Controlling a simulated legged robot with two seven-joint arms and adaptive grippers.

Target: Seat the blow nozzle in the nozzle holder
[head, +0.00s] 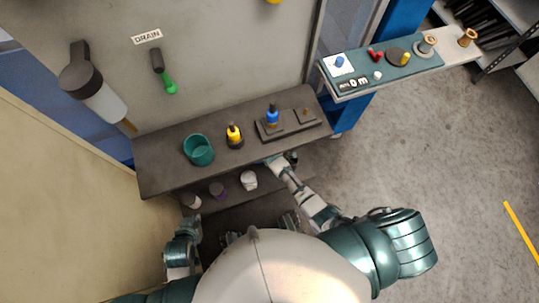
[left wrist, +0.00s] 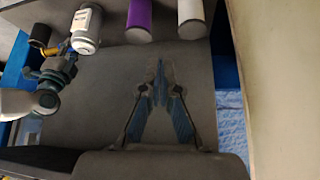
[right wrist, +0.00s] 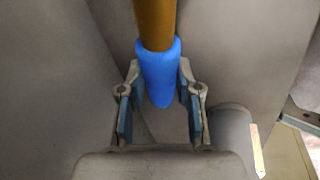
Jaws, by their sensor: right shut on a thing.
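In the right wrist view, a tapered blue piece with a brown tube on it, apparently the blow nozzle (right wrist: 158,72), lies between the fingers of my right gripper (right wrist: 160,105), which is shut on it. In the head view my right forearm reaches the shelf's front edge; its fingers and the held piece are not clear there. My left gripper (left wrist: 157,85) is empty, its fingertips nearly together; in the head view it is low at the left (head: 183,236). A dark block (head: 292,130) on the shelf carries a blue bottle-like piece (head: 272,116). I cannot tell which thing is the nozzle holder.
The dark shelf (head: 160,165) holds a teal cup (head: 198,150) and a yellow bottle (head: 235,136). Beneath are white and purple cylinders (head: 217,190). A side shelf (head: 400,80) at upper right bears small parts.

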